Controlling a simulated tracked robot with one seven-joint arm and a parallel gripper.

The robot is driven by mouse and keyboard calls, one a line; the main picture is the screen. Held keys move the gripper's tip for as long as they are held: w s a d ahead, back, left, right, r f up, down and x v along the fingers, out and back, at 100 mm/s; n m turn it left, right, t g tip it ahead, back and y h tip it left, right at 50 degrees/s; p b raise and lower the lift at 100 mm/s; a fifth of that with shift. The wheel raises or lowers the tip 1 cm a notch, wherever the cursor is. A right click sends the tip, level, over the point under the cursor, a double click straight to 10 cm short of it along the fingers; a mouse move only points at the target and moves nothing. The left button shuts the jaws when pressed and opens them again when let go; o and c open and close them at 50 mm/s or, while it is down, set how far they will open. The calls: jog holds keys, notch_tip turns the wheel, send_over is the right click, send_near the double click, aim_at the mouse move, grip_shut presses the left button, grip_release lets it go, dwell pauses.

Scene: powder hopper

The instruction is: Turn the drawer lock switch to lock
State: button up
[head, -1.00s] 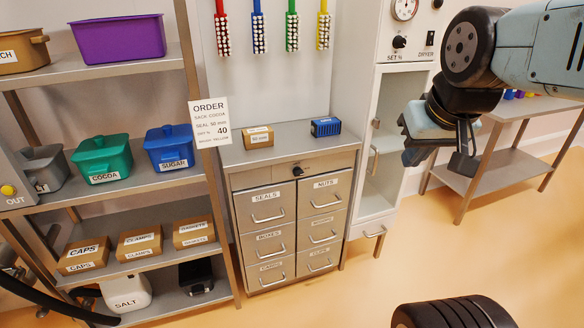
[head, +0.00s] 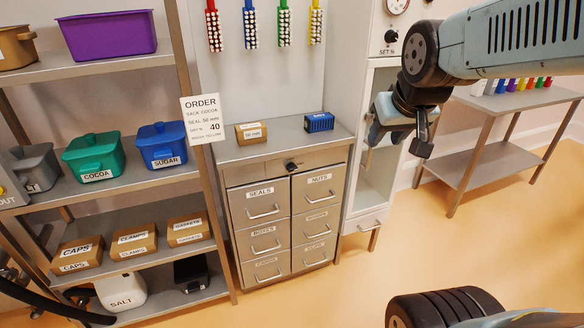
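The drawer lock switch (head: 291,166) is a small black knob on the strip above the drawers of the grey metal cabinet (head: 238,175). Its exact turn is too small to tell. The drawers below it, labelled SEALS, NUTS, BOXES and others, all look closed. My gripper (head: 400,138) hangs from my arm to the right of the cabinet, in front of the white dryer column. It is apart from the switch and points downward. No object shows in it, and the gap between its fingers is not clear.
A small cardboard box (head: 251,133) and a blue box (head: 319,122) stand on the cabinet top. An open shelf (head: 110,186) with bins is at the left. The dryer (head: 385,75) stands right of the cabinet. The floor (head: 330,290) in front of the cabinet is clear.

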aim_at(294, 170)
jog(key=o, duration=0.5)
jog(key=w+f+t, duration=0.1)
jog(key=w+f, duration=0.2)
jog(key=w, duration=0.4)
jog(key=w+a+f+n+t, duration=0.1)
jog(key=w+f, duration=0.2)
jog(key=w, duration=0.4)
jog(key=shift+w+a, duration=0.15)
jog(key=shift+a, duration=0.15)
jog(key=w+a+f+n+t+y, duration=0.1)
jog(key=w+a+f+t+y, duration=0.15)
jog(key=w+f, duration=0.55)
jog(key=w+a+f+n+t+y, duration=0.2)
jog(key=w+a+f+t, duration=0.3)
jog(key=f, duration=0.6)
notch_tip(294, 170, down, 9)
jog(key=s+m+t, duration=0.1)
jog(key=s, duration=0.1)
jog(key=shift+y, duration=0.35)
jog(key=x, duration=1.4)
jog(key=shift+s+a, duration=0.15)
jog(key=shift+a, duration=0.2)
jog(key=c, duration=1.1)
